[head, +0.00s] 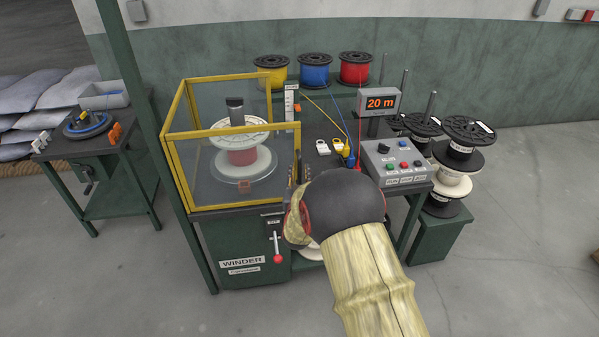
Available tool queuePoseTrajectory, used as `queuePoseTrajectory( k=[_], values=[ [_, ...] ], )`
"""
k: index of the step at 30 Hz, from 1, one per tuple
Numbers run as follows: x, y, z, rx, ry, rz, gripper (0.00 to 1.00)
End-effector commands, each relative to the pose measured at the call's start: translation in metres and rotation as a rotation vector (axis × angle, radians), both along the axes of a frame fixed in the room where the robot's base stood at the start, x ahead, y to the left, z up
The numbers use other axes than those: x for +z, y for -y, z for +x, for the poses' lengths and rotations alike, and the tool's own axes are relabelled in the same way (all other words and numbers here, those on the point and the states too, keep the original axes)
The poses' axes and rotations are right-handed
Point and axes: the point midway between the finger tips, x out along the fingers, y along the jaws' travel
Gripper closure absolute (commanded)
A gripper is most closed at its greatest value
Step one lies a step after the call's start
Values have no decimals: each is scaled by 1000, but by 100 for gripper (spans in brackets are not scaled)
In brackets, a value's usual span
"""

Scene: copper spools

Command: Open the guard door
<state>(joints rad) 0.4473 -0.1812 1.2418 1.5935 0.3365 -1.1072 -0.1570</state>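The guard (170,150) is a yellow-framed box with clear panels on the winder (245,265). Its frame stands upright around a spool with a white flange (238,131) and a reddish core. I cannot tell which panel is the door or whether it is fully closed. My gripper (293,192) shows only in part, at the guard's right front corner. I cannot tell if it touches the frame, or if its fingers are open or shut.
A control box (395,160) with buttons and a "20 m" display (380,102) stands right of the guard. A red-knobbed lever (277,250) is on the winder's front. Yellow, blue and red spools (315,72) stand behind. Stacked black spools (465,135) are at right. Floor in front is clear.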

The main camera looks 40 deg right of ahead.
Motion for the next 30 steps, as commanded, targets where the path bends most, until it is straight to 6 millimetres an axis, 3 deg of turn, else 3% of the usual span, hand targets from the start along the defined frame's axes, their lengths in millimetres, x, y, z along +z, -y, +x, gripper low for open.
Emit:
queuePoseTrajectory(
  k=[12,27,30],
  values=[
    [1,7,8,1,0,0,73],
    [0,7,8,1,0,0,100],
    [0,7,8,1,0,0,100]
  ],
)
